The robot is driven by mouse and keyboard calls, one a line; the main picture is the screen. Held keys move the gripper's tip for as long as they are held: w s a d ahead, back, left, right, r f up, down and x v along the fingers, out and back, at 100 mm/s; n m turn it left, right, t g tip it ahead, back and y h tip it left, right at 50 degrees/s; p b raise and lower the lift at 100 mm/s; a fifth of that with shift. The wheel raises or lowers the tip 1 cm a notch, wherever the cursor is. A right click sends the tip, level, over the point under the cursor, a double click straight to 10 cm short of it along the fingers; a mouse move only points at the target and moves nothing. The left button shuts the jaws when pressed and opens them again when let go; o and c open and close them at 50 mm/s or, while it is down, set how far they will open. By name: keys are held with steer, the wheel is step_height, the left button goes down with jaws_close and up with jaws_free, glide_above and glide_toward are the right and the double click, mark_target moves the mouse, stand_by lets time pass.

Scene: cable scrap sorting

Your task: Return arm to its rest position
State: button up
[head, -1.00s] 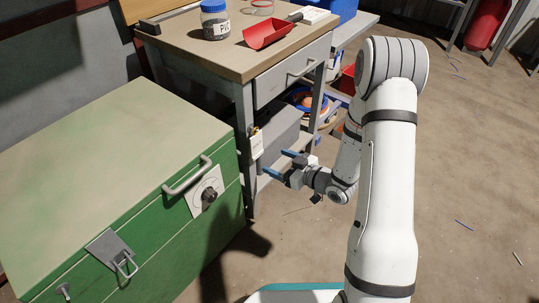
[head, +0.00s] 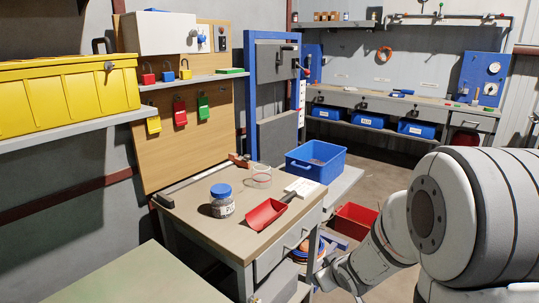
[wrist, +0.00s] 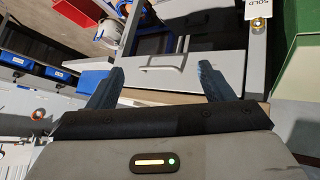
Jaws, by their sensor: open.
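My gripper (wrist: 157,82) shows in the wrist view with its two blue fingers spread wide apart and nothing between them. Beyond the fingertips is a grey drawer front with a handle (wrist: 165,64); the fingers look clear of it. In the head view my white arm fills the lower right, bent down beside the workbench (head: 205,240). Its far end is near the bottom edge, where the fingers cannot be made out clearly.
A jar (head: 222,204), a red scoop (head: 266,214) and a glass dish (head: 261,176) are on the bench. A blue bin (head: 316,160) stands behind it; a red bin (head: 356,219) is low beside it. A green chest (wrist: 305,80) is close at right in the wrist view.

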steer(key=s+d+r+m+g+h+p, duration=0.1)
steer(key=s+r+m+g+p, duration=0.1)
steer(key=s+r+p, duration=0.6)
steer(key=s+d+r+m+g+h+p, duration=0.1)
steer(key=s+r+m+g+p, duration=0.15)
steer(key=r, duration=0.85)
steer(key=s+a+r+m+g+y+p, duration=0.1)
steer(key=s+a+r+g+p, duration=0.1)
steer(key=s+r+p, duration=0.3)
steer(key=s+a+r, duration=0.1)
steer(key=s+r, duration=0.3)
steer(key=s, duration=0.3)
steer(key=shift+r, duration=0.2)
